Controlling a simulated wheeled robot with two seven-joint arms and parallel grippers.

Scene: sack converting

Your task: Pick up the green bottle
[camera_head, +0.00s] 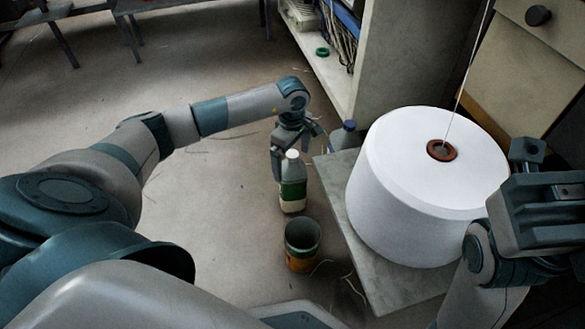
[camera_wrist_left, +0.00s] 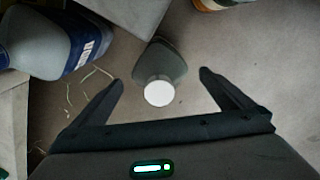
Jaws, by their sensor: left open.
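The green bottle (camera_head: 293,190) with a white cap and pale lower part stands upright on the floor left of the grey slab. In the left wrist view the bottle (camera_wrist_left: 167,60) shows from above, its white cap toward me, between and slightly ahead of the fingers.
A blue bottle (camera_head: 344,138) stands close behind to the right, also in the left wrist view (camera_wrist_left: 42,38). An open green and orange can (camera_head: 302,262) stands in front. A large white yarn cone (camera_head: 400,190) sits on the slab (camera_head: 345,215). Floor at left is mostly clear.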

